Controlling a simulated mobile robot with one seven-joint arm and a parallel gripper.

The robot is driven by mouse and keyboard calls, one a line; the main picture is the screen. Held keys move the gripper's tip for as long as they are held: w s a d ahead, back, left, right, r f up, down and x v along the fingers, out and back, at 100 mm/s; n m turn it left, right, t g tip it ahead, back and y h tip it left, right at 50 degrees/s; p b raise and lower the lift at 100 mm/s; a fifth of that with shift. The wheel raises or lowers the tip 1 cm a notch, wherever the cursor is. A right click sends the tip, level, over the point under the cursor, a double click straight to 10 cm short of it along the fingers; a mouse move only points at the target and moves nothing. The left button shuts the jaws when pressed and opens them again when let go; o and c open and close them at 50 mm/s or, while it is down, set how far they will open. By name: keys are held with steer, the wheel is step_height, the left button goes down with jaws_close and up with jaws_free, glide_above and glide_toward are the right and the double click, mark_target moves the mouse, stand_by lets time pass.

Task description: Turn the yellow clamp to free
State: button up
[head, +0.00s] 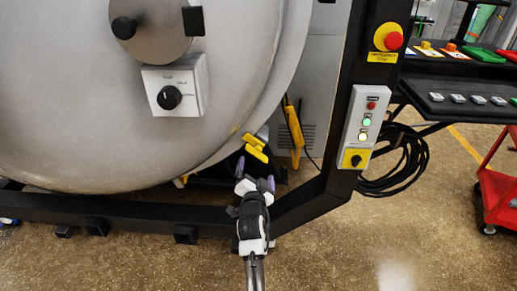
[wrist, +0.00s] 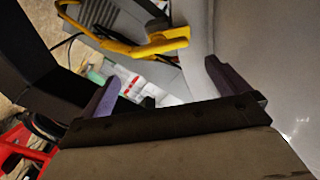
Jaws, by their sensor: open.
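The yellow clamp (head: 255,147) sits at the lower right edge of the big round grey furnace door (head: 75,100). My gripper (head: 255,186) is just below the clamp in the head view, open and empty, with its fingers pointing up toward it. In the wrist view the two purple fingertips of my gripper (wrist: 160,85) stand wide apart. A yellow handle-like part (wrist: 140,45) shows beyond them and does not touch them. A second yellow part (head: 294,130) stands upright to the right of the clamp. The clamp's pivot is hard to make out.
A black frame bar (head: 140,207) runs low across the front and rises at the right as a post. The post carries a control box (head: 362,125) and a red emergency stop (head: 388,38). A coiled black cable (head: 405,160) and a red cart (head: 497,190) are farther right.

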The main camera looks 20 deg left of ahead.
mark_target(258, 155)
steer(key=p+x, duration=0.1)
steer(key=x, duration=1)
steer(key=shift+w, duration=0.2)
steer(key=shift+c, duration=0.4)
steer(key=c, duration=0.6)
